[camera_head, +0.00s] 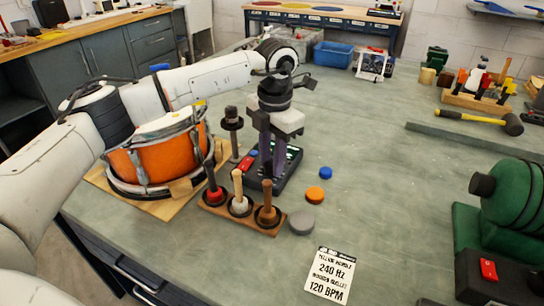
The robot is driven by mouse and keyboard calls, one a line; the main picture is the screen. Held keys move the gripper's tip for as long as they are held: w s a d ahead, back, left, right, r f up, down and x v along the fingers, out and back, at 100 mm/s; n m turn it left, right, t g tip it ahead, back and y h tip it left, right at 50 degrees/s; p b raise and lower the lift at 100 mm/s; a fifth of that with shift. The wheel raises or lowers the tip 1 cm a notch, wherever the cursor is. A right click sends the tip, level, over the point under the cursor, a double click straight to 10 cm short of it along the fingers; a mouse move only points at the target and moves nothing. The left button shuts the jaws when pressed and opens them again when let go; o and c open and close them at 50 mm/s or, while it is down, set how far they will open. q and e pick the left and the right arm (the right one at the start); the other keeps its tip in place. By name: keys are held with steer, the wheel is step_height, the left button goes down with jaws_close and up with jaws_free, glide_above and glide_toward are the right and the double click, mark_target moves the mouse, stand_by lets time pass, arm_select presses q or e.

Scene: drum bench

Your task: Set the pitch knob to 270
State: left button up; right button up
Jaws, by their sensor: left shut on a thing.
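A dark control box (290,176) with a lit green display stands on the bench in the middle of the view, just right of the drum. My left gripper (272,165) points straight down over the box and is shut on the pitch knob. The fingers hide the knob, so its pointer and the setting on the display cannot be read. A red part (246,163) shows at the box's left side. My right gripper is not in view.
An orange drum (160,160) stands left of the box, under my left arm. A wooden rack (246,220) with several mallets stands in front. A card (330,275) reads 240 HZ, 120 BPM.

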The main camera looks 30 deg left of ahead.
arm_select(q)
steer(key=shift+m, duration=1.5)
steer(key=o, duration=1.1)
steer(key=shift+c, duration=0.2)
steer(key=shift+r, duration=0.1)
step_height(320, 180, up, 10)
steer(key=shift+s+d, duration=0.2)
